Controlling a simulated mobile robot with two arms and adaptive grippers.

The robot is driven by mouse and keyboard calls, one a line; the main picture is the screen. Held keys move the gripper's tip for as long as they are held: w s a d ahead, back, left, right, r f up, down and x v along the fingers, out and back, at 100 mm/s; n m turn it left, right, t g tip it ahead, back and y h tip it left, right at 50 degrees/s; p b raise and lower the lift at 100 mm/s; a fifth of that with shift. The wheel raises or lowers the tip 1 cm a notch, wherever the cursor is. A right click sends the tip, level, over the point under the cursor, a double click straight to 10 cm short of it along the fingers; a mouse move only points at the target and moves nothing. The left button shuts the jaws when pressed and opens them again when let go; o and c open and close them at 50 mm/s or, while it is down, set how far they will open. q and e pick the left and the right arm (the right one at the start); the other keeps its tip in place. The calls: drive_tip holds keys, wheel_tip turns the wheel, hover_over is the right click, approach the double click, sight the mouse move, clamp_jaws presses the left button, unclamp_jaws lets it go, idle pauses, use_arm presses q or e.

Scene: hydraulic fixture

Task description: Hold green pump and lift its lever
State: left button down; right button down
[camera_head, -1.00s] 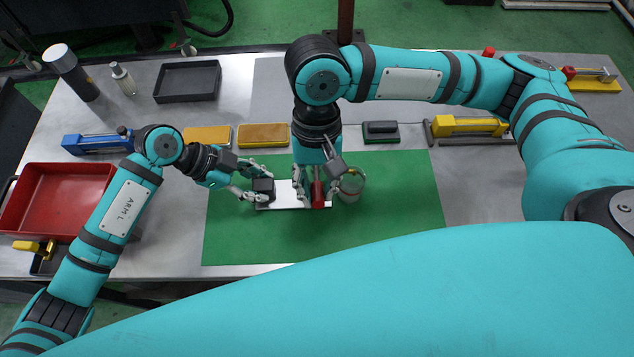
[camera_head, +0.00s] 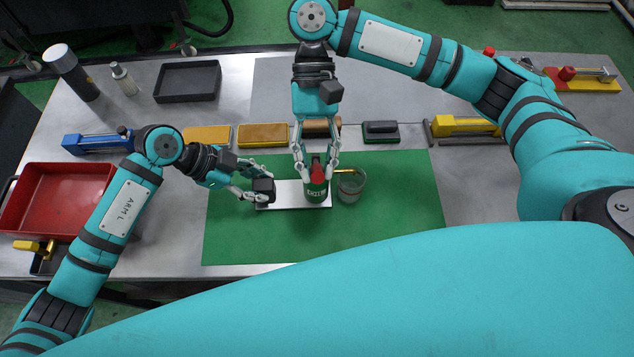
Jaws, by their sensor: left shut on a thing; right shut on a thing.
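The green pump (camera_head: 316,193) stands on the right part of a pale metal base plate (camera_head: 290,198), on the green mat. Its red lever (camera_head: 317,174) now shows above the green body, between the fingers of my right gripper (camera_head: 316,172). My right gripper is shut on the red lever from the far side, and its fingers hide part of it. My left gripper (camera_head: 262,192) is shut on the black block (camera_head: 262,186) at the left end of the same plate.
Yellow and dark blocks (camera_head: 262,137) line the mat's far edge. A red tray (camera_head: 55,205) is at the left. The near part of the mat (camera_head: 330,230) is clear.

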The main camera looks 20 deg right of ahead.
drive_tip(key=shift+w+r+g, duration=0.2)
drive_tip(key=shift+w+g, duration=0.1)
drive_tip(key=shift+g, duration=0.1)
drive_tip(key=c, duration=1.1)
unclamp_jaws()
drive_tip(key=v, duration=1.2)
